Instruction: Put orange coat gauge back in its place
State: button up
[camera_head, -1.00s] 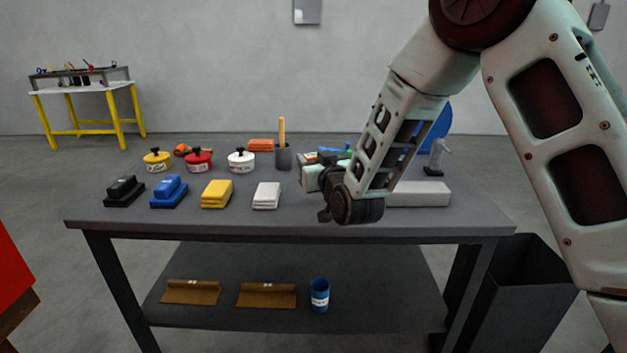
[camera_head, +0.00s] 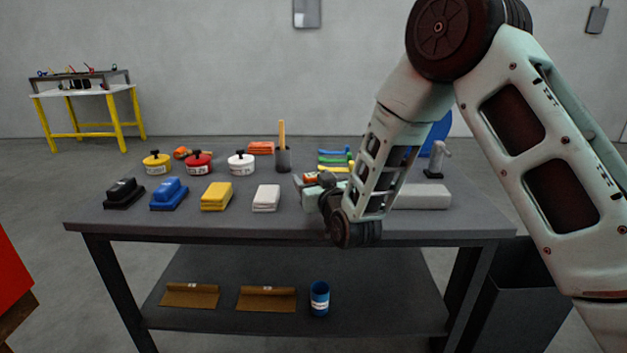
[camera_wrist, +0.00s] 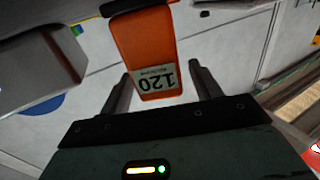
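The orange coat gauge (camera_wrist: 150,48) shows in the wrist view as a flat orange bar with a pale label reading 120, upside down. Its labelled end lies between the two fingers of my gripper (camera_wrist: 161,70). The fingers stand apart; a gap shows on the right side of the gauge, and the left finger is close to its edge. In the head view my gripper (camera_head: 305,184) is over the right half of the table, and I cannot make out the gauge there. Blue, green and yellow strips (camera_head: 335,160) lie just behind my gripper.
The grey table (camera_head: 240,217) holds black, blue, yellow and white blocks in front, with yellow, red and white lidded pots (camera_head: 241,165) behind. A dark cup (camera_head: 283,160) with a wooden handle and a pale grey block (camera_head: 422,197) stand near my arm.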

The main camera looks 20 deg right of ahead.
jog(key=shift+r, duration=0.15)
jog(key=s+d+b, duration=0.1)
jog(key=s+b, duration=0.1)
jog(key=s, duration=1)
jog(key=s+a+f+n+g+y, duration=0.3)
jog(key=s+a+f+n+g, duration=0.1)
jog(key=s+a+g, duration=0.65)
jog(key=s+d+n+g+h, duration=0.1)
jog(key=s+g, duration=0.2)
jog(key=s, duration=0.7)
jog(key=s+d+r+n+g+h, duration=0.1)
jog(key=s+g, duration=0.3)
jog(key=s, duration=0.6)
jog(key=shift+d+r+n+h, duration=0.3)
jog(key=shift+d+n+h, duration=0.1)
jog(key=shift+d+h, duration=0.35)
jog(key=shift+a+g, duration=0.1)
jog(key=shift+g, duration=0.15)
